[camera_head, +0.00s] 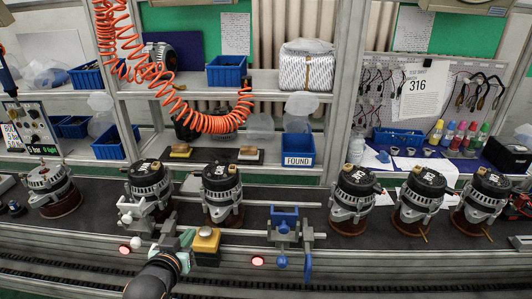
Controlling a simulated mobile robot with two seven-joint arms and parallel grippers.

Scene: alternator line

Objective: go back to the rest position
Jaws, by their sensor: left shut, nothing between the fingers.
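My left gripper (174,238) comes in from the bottom, left of the middle, at the front rail of the line. Its fingers are small in view and look closed with nothing in them. It is in front of the alternators and beside a yellow box (206,239). An alternator (150,186) stands behind it with a white clamp (137,213) in front. Another alternator (221,190) stands to the right of that one. My right gripper is not in view.
More alternators stand at the left (52,188) and right (354,192) on the dark line. A blue clamp (285,222) sits on the rail. An orange coiled hose (205,122) hangs over the shelves. A blue FOUND bin (298,149) stands behind.

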